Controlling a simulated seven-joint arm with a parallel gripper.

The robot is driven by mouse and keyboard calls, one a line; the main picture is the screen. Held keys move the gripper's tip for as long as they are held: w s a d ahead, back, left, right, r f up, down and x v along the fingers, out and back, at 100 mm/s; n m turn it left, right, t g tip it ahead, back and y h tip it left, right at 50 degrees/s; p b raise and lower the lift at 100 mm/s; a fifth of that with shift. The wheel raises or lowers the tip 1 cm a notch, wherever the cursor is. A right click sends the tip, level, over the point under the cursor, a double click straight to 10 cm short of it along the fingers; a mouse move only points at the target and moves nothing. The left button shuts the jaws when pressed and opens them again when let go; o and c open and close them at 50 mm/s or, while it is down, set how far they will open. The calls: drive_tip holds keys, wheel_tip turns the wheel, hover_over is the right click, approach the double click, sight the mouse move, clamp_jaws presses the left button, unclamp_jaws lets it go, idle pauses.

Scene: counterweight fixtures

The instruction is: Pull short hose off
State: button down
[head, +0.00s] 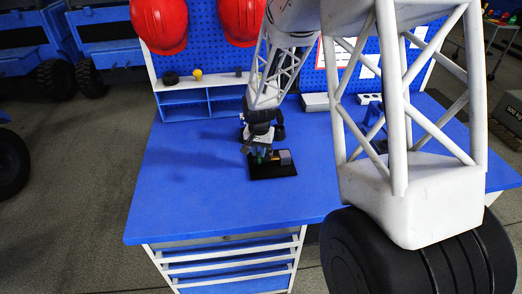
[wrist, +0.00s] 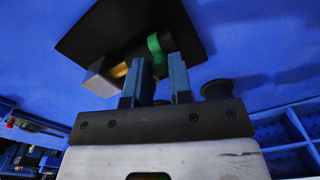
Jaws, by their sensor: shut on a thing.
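A black base plate (head: 262,174) lies on the blue table and also shows in the wrist view (wrist: 88,38). On it is a grey block (head: 285,157) with a brass-coloured fitting (wrist: 119,70) beside it. The short hose (wrist: 165,40) is dark, with a green band (wrist: 155,44) around it. My gripper (wrist: 158,64) is over the plate, its two blue-grey fingers shut on the hose near the band. In the head view my gripper (head: 259,153) partly hides the hose. I cannot tell whether the hose is still on the fitting.
A black round piece (wrist: 217,90) stands close beside my gripper. Blue shelves (head: 183,105) stand at the table's back left, below red helmets (head: 160,22). A grey block (head: 315,102) and a blue fixture (head: 375,122) are at the back right. The table's front left is clear.

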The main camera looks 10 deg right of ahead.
sight(259, 153)
drive_tip(key=c, duration=1)
unclamp_jaws()
drive_tip(key=shift+c, duration=0.2)
drive_tip(key=shift+r, duration=0.1)
drive_tip(key=shift+r, duration=3.85)
drive_tip(key=s+d+r+n+t, duration=0.1)
drive_tip(key=s+d+r, duration=0.1)
drive_tip(key=s+r, duration=0.6)
drive_tip(key=s+d+r+n, duration=0.1)
drive_tip(key=s+d+r, duration=0.2)
drive_tip(key=s+r, duration=0.45)
drive_tip(key=s+d+r+n, duration=0.1)
drive_tip(key=s, duration=1)
drive_tip(key=s+d+r+n+t, duration=0.1)
drive_tip(key=s+d, duration=0.1)
drive_tip(key=s, duration=1)
drive_tip(key=shift+t, duration=0.3)
